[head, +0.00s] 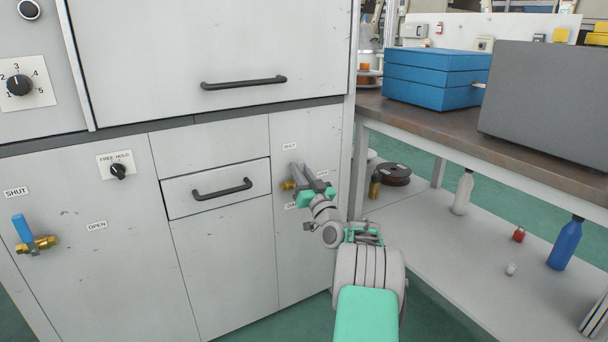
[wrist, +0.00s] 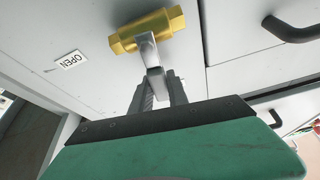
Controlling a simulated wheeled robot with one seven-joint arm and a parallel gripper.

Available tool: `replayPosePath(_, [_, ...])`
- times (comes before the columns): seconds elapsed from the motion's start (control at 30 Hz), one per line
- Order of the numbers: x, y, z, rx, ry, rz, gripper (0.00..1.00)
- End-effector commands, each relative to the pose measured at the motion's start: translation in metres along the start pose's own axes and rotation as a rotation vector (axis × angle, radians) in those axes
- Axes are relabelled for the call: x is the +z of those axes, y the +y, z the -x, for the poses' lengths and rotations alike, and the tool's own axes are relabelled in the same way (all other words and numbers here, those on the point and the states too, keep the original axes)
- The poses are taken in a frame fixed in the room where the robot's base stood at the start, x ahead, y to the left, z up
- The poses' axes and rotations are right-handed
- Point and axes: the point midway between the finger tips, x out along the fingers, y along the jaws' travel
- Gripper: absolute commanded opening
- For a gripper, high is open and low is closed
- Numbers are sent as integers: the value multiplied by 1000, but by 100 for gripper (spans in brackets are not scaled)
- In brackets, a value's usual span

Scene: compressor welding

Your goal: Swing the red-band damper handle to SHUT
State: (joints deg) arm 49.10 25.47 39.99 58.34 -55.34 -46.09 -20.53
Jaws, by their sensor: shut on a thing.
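A brass valve body (head: 287,185) sits on the right-hand grey cabinet panel. It also shows large in the wrist view (wrist: 146,30). A plain grey lever (wrist: 149,52) comes out from it toward my gripper (wrist: 158,84). My gripper (head: 302,176) is shut on this lever, its fingers on either side of the outer part. No red band shows; the fingers may cover it. A SHUT label (head: 290,146) is above the valve. An OPEN label (wrist: 71,60) shows upside down in the wrist view, beside the valve.
A blue-handled brass valve (head: 24,233) is at the far left with its own SHUT and OPEN labels. A drawer with a black handle (head: 222,188) lies left of my gripper. A workbench (head: 430,116) with a shelf stands close on the right.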

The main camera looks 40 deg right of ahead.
Motion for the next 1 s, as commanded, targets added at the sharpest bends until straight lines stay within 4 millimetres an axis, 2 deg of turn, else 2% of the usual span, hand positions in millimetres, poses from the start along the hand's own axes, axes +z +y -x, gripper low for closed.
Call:
replayPosePath(0.3, [2,-9,1,-52,-3,123,0])
replayPosePath(0.87, [3,-11,0,-64,-3,150,0])
replayPosePath(0.9, [3,-12,0,-65,-3,150,23])
replayPosePath(1.0, [2,-11,0,-64,-3,150,32])
